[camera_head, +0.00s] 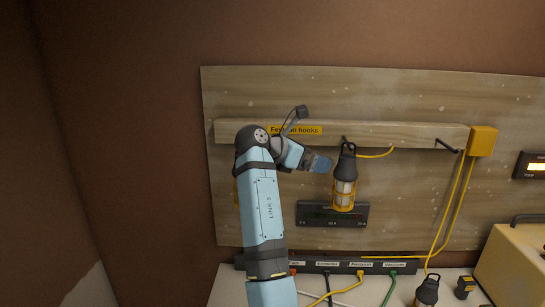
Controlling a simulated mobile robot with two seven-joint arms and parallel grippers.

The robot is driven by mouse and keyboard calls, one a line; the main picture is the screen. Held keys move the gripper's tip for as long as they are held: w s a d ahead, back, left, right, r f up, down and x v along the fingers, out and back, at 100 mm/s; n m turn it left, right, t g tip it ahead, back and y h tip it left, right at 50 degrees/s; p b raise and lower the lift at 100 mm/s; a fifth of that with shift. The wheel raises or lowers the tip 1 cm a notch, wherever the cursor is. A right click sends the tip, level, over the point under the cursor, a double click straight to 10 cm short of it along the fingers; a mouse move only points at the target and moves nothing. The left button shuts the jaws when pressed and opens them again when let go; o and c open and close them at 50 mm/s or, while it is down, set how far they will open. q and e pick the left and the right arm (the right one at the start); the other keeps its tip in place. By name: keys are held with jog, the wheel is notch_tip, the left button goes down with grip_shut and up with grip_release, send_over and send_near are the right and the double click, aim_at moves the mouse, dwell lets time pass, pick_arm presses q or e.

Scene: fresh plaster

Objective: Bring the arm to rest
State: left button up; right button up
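One arm of mine, which I take to be the left, rises from the bottom middle, bends near the board's left side and reaches right. Its gripper (320,163) is just left of a caged lamp (345,185), with what looks like a small gap between them. Whether its fingers are open or shut is too small to tell; no held object shows. The lamp has a dark top and yellow cage, and hangs upright below the wooden rail (400,133). A yellow edge (235,192) shows behind my arm, mostly hidden. My other gripper is out of view.
An empty hook (447,146) sits right on the rail, beside a yellow box (482,141) with cables. A dark power strip (335,265) with coloured plugs lies below the board. Another lamp (428,291) and a yellow case (515,265) stand at the lower right.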

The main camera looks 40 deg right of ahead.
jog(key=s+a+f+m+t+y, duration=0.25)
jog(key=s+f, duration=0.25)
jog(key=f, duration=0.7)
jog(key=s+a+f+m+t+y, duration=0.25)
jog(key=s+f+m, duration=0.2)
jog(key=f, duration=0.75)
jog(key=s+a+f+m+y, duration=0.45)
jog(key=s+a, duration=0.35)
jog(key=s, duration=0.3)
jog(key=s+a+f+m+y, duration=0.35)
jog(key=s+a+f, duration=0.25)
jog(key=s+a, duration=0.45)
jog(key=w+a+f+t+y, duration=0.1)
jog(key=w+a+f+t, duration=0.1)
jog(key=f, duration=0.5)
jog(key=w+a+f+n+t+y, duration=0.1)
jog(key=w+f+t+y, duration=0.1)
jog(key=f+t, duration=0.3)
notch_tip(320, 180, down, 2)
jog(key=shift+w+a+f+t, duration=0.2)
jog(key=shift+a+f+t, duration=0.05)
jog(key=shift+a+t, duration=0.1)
